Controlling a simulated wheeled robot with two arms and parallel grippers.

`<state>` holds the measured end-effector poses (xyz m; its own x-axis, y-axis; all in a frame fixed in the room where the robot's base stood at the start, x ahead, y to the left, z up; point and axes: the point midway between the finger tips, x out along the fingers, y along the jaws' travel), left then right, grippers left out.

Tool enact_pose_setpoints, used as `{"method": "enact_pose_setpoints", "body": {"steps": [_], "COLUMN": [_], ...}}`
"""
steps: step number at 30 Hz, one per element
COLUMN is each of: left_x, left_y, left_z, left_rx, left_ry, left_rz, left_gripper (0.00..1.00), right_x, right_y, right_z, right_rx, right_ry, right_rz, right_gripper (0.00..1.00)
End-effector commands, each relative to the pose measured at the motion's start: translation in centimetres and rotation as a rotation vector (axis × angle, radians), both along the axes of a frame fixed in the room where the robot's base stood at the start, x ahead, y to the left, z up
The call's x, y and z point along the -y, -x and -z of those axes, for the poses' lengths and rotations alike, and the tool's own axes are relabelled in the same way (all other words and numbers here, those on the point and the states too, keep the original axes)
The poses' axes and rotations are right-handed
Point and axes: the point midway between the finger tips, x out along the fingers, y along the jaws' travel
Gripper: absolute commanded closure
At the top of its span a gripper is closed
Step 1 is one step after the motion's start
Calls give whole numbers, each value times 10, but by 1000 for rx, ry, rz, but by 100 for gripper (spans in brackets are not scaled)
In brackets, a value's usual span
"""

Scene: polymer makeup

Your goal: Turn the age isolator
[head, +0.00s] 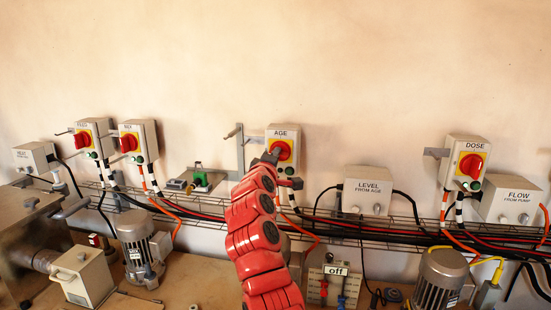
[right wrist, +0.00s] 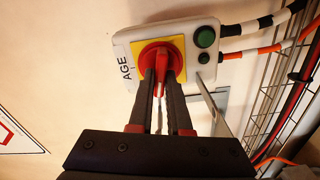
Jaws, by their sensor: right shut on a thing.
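The age isolator (head: 283,132) is a pale box on the wall, labelled AGE, with a red rotary handle on a yellow plate. In the right wrist view the isolator (right wrist: 121,40) appears turned on its side, with its red handle (right wrist: 161,62) between my fingers and a green button (right wrist: 205,37) beside it. My right gripper (right wrist: 161,80) is shut on the handle. In the head view my red right arm rises from below, and the right gripper (head: 277,160) covers the isolator's lower part. My left gripper is not in view.
Similar isolators stand to the left (head: 139,141) and right, the right one labelled DOSE (head: 467,163). A wire cable tray (head: 330,222) with cables runs below. Motors (head: 138,240) stand on the bench. The upper wall is clear.

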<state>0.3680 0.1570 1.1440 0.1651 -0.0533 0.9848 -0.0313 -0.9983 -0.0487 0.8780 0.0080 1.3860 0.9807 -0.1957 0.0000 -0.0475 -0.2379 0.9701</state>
Motion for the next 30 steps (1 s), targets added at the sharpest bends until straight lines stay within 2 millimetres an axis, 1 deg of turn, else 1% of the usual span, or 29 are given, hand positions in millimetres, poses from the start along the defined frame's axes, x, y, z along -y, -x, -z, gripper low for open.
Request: {"method": "enact_pose_setpoints", "body": {"steps": [6,12,19,30], "left_x": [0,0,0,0], "left_y": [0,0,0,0], "left_z": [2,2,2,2], "left_rx": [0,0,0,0], "left_ry": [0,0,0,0], "left_rz": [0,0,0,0], "left_gripper": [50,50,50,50], "right_x": [-1,-1,-1,-1], "right_y": [0,0,0,0], "right_z": [2,2,2,3], "right_rx": [-29,-44,-51,-53], "right_ry": [137,215,253,257], "right_rz": [-1,-1,-1,-1], "right_gripper": [100,100,100,100]}}
